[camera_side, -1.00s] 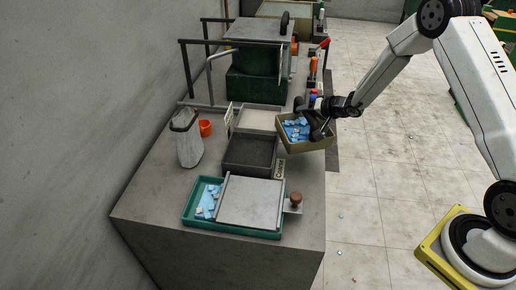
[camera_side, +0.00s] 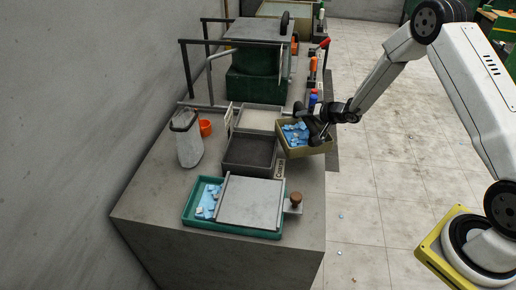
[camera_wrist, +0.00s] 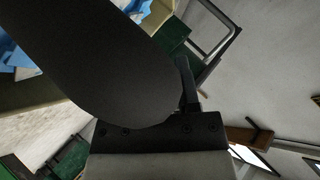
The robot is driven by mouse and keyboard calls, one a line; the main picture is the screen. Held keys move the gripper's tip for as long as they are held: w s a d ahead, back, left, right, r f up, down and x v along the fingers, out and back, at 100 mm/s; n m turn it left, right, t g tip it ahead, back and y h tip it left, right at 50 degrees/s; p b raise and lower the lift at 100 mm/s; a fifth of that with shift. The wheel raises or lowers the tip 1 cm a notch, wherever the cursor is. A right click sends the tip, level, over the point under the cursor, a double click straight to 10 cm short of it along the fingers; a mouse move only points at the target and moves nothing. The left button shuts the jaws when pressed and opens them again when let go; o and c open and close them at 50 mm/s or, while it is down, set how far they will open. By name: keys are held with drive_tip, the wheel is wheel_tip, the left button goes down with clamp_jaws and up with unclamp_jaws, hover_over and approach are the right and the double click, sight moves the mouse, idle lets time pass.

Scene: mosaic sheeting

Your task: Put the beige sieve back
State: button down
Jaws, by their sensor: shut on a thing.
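The beige sieve (camera_side: 308,152) is a shallow box holding several blue and white mosaic pieces (camera_side: 294,133). It is tilted at the bench's right edge, right of the dark grey tray (camera_side: 249,168); whether it touches the bench I cannot tell. My gripper (camera_side: 316,132) is shut on the sieve's right side. In the wrist view, a dark finger covers much of the picture; the sieve's beige wall (camera_wrist: 32,92) and blue pieces show at upper left. The fingertips are mostly hidden.
A teal tray (camera_side: 262,233) with blue pieces and a grey plate stands in front. A grey jug (camera_side: 187,140) and an orange cup (camera_side: 205,128) stand left. A pale tray (camera_side: 258,119) lies behind the dark one.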

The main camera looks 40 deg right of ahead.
drive_tip(key=shift+c, duration=1.6)
unclamp_jaws()
drive_tip(key=shift+r, duration=0.7)
drive_tip(key=v, duration=1.2)
drive_tip(key=shift+f, duration=0.1)
